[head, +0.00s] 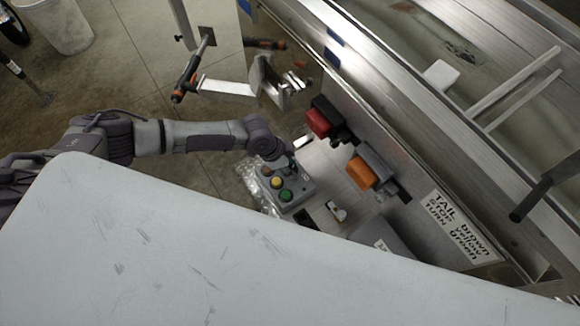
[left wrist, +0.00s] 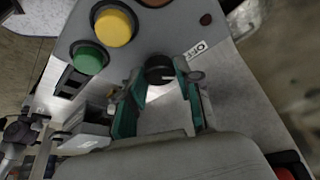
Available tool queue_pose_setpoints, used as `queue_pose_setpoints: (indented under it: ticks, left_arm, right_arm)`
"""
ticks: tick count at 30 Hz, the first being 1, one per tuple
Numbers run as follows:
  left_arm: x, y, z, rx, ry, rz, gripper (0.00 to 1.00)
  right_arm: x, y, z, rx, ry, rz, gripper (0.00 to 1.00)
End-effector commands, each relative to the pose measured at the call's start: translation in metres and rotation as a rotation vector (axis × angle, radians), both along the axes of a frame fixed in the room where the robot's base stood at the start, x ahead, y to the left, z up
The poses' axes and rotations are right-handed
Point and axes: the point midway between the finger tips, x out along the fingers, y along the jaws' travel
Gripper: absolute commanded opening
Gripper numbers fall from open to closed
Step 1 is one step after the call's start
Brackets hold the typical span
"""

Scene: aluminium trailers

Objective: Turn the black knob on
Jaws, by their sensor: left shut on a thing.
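A grey control box (head: 299,183) stands on the trailer's metal deck, with brown, yellow (head: 276,182) and green (head: 286,195) buttons on top. In the left wrist view the black knob (left wrist: 157,63) is on the same box face, beside a small white label (left wrist: 195,48) whose text is hard to read. My left gripper (left wrist: 160,76) has its two green-lined fingers on either side of the knob, shut on it. In the head view my left gripper (head: 283,160) reaches the box's far end and hides the knob. My right gripper is not in view.
A red lamp (head: 318,122) and an orange lamp (head: 361,172) sit on the deck right of the box. A label (head: 455,228) reads TAIL brown, STOP yellow, TURN green. A metal bracket (head: 228,86) with an orange-black handle is behind. The trailer rail borders the right.

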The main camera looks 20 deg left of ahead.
Motion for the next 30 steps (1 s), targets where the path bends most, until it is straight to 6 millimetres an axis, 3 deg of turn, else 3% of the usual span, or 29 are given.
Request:
queue_pose_setpoints:
  ticks: [15, 30]
  left_arm:
    - [0.005, 0.000, -0.006, -0.002, -0.003, -0.427, 0.00]
    - [0.008, -0.001, -0.004, -0.001, -0.002, -0.904, 0.00]
  right_arm:
    - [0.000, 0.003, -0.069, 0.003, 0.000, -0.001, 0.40]
    - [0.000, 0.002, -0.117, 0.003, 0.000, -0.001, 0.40]
